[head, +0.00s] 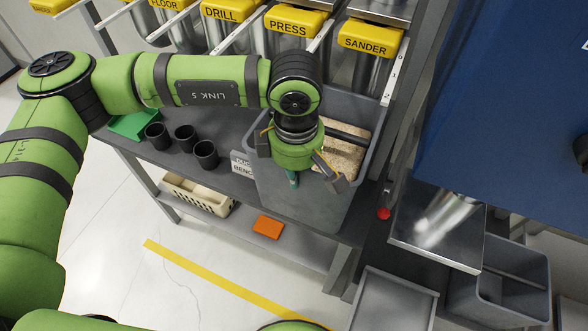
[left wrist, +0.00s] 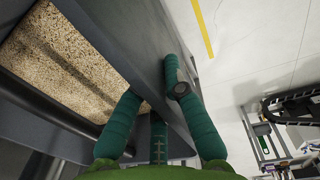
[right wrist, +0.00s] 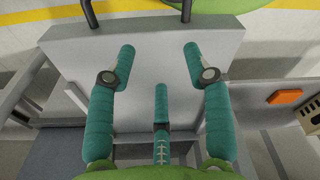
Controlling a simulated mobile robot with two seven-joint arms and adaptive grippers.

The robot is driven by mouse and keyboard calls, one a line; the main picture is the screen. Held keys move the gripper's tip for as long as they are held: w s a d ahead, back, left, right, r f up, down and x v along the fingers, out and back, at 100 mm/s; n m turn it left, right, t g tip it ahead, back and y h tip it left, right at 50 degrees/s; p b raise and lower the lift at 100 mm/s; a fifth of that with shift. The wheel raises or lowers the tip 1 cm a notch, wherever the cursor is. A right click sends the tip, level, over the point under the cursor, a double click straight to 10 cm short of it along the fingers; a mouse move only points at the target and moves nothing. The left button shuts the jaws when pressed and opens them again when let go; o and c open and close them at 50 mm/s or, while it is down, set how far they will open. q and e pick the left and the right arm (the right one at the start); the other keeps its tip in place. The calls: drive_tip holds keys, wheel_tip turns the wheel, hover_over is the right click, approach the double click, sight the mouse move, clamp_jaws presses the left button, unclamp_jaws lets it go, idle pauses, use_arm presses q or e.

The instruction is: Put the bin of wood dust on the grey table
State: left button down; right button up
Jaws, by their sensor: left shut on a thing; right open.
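The bin (head: 298,200) is a tall grey tub, with tan wood dust (head: 347,150) inside. It is at the right part of the dark grey table (head: 222,135), by its front edge; its base is partly hidden, so I cannot tell whether it rests fully there. My left gripper (head: 293,178) is shut on the bin's near wall from above. In the left wrist view the bin wall (left wrist: 130,40) runs between the teal fingers, with the dust (left wrist: 65,65) on one side. My right gripper (right wrist: 160,72) is open and empty above a light grey surface.
Three black cups (head: 184,138) and a green tray (head: 132,123) are on the table's left. A cream basket (head: 197,195) and an orange block (head: 267,227) are on the lower shelf. Pipes with yellow labels (head: 288,27) stand behind. A blue machine (head: 510,120) and another grey bin (head: 500,290) are at right.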

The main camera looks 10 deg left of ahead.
sight(296, 204)
use_arm(q)
drive_tip(key=shift+s+f, duration=0.2)
drive_tip(key=shift+f, duration=0.4)
drive_tip(key=shift+f+b, duration=0.3)
drive_tip(key=f+b, duration=0.1)
drive_tip(key=f, duration=0.2)
drive_tip(key=shift+w+f, duration=0.2)
drive_tip(key=shift+f, duration=0.6)
use_arm(e)
drive_tip(key=shift+s+f, duration=0.65)
drive_tip(key=shift+f, duration=0.2)
use_arm(q)
drive_tip(key=shift+f+b, duration=0.55)
drive_tip(key=shift+b, duration=0.25)
use_arm(e)
drive_tip(key=shift+s+f, duration=0.15)
drive_tip(key=shift+f, duration=0.6)
use_arm(q)
drive_tip(key=c, duration=1.3)
unclamp_jaws()
drive_tip(key=shift+o, duration=0.2)
drive_tip(key=shift+s, duration=0.2)
